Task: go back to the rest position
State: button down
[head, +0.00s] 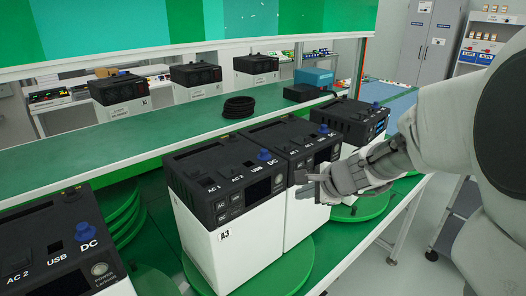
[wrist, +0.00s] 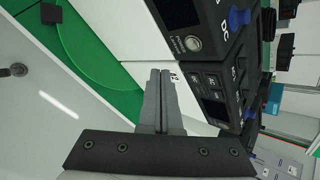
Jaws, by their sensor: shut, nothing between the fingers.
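My gripper (head: 308,185) is at the right of the head view, held in front of the black-and-white power units on the line. In the wrist view my gripper (wrist: 160,75) has its two fingers together with nothing between them. Behind it in the head view stands a power unit labelled A3 (head: 240,240), with a black top and a blue knob. Another unit (head: 300,215) stands right beside it, partly hidden by my gripper. I cannot tell from the pictures whether the fingertips touch a unit.
Green turntables (head: 280,275) carry the units. Another unit (head: 60,250) is at the lower left, and one (head: 350,118) is farther back. A green shelf (head: 130,143) holds a black coil (head: 238,107). A grey cart (head: 458,215) stands at the right. Grey floor is clear between line and cart.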

jog(key=s+a+r+n+g, duration=0.1)
jog(key=s+a+r+n, duration=0.3)
jog(key=s+n, duration=0.25)
jog(key=s+d+n+h, duration=0.1)
jog(key=s+n+h, duration=0.1)
jog(key=s+n, duration=0.4)
jog(key=s+d+r+n+g+h, duration=0.1)
jog(key=s+n, duration=0.4)
jog(key=s, duration=0.7)
jog(key=shift+d+r+n+g+h, duration=0.3)
jog(key=shift+d+n+h, duration=0.1)
jog(key=shift+d, duration=0.4)
